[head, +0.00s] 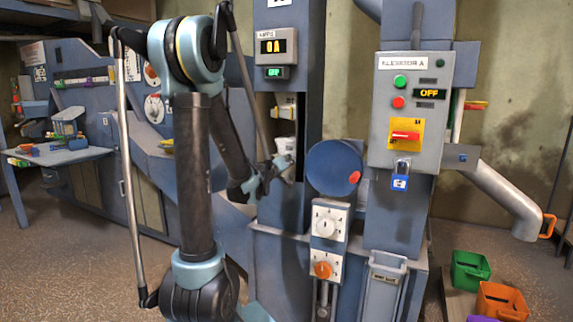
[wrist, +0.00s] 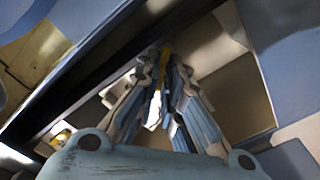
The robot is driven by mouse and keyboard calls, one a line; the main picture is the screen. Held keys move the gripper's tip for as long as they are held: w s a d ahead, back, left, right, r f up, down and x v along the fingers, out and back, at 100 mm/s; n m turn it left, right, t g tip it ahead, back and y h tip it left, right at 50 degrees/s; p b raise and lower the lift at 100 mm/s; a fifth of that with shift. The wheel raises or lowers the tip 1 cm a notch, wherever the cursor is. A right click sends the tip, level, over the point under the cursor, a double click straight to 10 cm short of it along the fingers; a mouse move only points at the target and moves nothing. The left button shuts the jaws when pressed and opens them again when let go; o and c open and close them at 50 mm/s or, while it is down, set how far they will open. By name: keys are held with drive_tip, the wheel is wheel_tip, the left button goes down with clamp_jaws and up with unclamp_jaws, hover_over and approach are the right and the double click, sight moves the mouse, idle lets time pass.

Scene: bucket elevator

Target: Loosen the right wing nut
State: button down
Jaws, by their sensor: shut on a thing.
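My gripper (head: 283,165) reaches into the open hatch of the tall blue elevator leg in the head view. In the wrist view my gripper (wrist: 163,75) has its fingers close together at the tips. A narrow yellow piece, seemingly the wing nut (wrist: 165,57), shows between the fingertips, and the gripper is shut on it. Most of it is hidden by the fingers, and I cannot tell which wing nut it is from its shape. In the head view the wing nut is too small and covered to make out.
The open hatch (head: 263,120) holds pale bucket-like parts (head: 285,147). A grey control box (head: 412,115) reads OFF, with a blue padlock (head: 401,174) under its red switch. A round blue housing (head: 333,167) stands right of the gripper. Green (head: 470,270) and orange (head: 502,300) bins stand at lower right.

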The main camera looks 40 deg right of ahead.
drive_tip(key=shift+w+a+f+n, duration=0.1)
drive_tip(key=shift+w+n, duration=0.05)
drive_tip(key=shift+n, duration=2.15)
drive_tip(key=shift+w+a+f+n, duration=0.1)
drive_tip(key=shift+n, duration=2.2)
drive_tip(key=c, duration=1.7)
unclamp_jaws()
drive_tip(key=shift+s, duration=0.1)
drive_tip(key=v, duration=1.2)
